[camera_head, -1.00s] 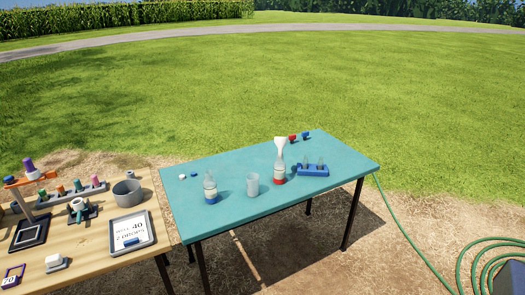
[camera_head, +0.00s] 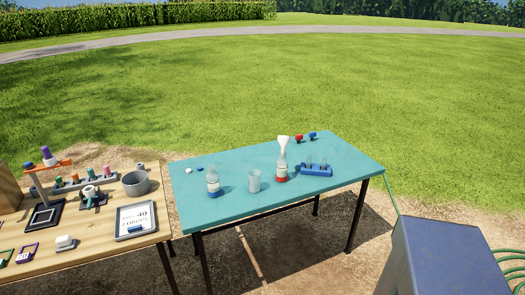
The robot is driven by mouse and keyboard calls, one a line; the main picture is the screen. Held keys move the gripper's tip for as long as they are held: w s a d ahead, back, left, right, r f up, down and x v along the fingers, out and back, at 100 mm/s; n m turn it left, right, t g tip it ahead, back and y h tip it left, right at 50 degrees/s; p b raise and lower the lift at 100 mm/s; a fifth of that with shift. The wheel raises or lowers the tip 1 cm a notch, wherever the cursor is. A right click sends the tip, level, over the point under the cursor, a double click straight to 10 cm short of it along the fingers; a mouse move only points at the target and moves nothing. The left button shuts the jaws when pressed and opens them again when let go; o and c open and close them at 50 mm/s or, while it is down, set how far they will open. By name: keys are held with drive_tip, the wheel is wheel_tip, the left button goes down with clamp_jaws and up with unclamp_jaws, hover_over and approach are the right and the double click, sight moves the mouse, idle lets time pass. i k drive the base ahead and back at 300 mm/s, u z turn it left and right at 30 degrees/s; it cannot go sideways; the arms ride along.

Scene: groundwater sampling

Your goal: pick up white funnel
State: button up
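The white funnel (camera_head: 284,141) sits upright, wide end up, in the mouth of a clear bottle with a red base band (camera_head: 282,172). That bottle stands on the teal table (camera_head: 230,204), right of its middle. My gripper is not in view, so I cannot see whether it is open or shut. A large dark blue-grey box-like shape (camera_head: 446,262) fills the lower right corner; I cannot tell whether it is part of me.
A blue-banded bottle (camera_head: 213,182), a clear cup (camera_head: 254,181) and a blue rack (camera_head: 316,170) with vials stand near the funnel bottle. Red (camera_head: 299,138) and blue (camera_head: 312,135) small items lie behind. A cluttered wooden table (camera_head: 98,245) adjoins at left. Grass lies beyond.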

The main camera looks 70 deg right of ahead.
sight(283, 141)
drive_tip(key=u, duration=0.35)
drive_tip(key=i, duration=0.7)
drive_tip(key=u, duration=0.9)
drive_tip(key=k, duration=0.15)
drive_tip(key=z, duration=2.85)
